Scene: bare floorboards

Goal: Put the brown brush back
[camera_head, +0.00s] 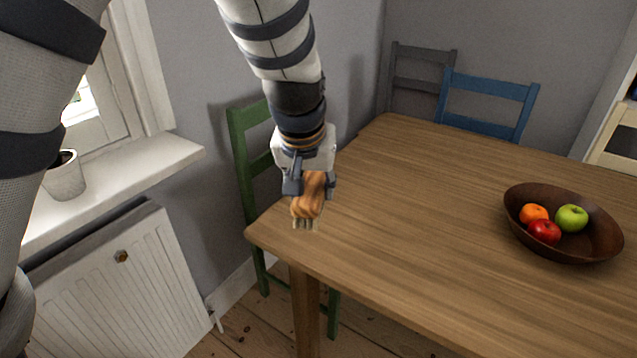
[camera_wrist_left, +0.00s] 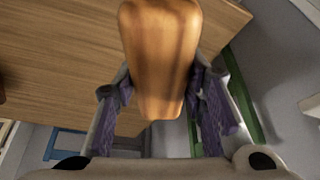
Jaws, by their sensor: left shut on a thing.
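The brown brush (camera_head: 308,194) has an orange-brown wooden body with pale bristles at its lower end. My left gripper (camera_head: 309,184) is shut on it and holds it with the bristles down, at the table's near left corner. I cannot tell whether the bristles touch the table. In the left wrist view the brush (camera_wrist_left: 160,55) sits between the two fingers of the left gripper (camera_wrist_left: 165,105) and its bristles are out of sight. My right gripper is not in view.
The wooden table (camera_head: 420,190) is mostly bare. A dark bowl (camera_head: 583,250) with fruit stands on its right. A green chair (camera_head: 245,160) is beside the left edge, a blue chair (camera_head: 490,90) behind. A windowsill (camera_head: 125,185) with a white pot (camera_head: 65,180) is above a radiator (camera_head: 120,290).

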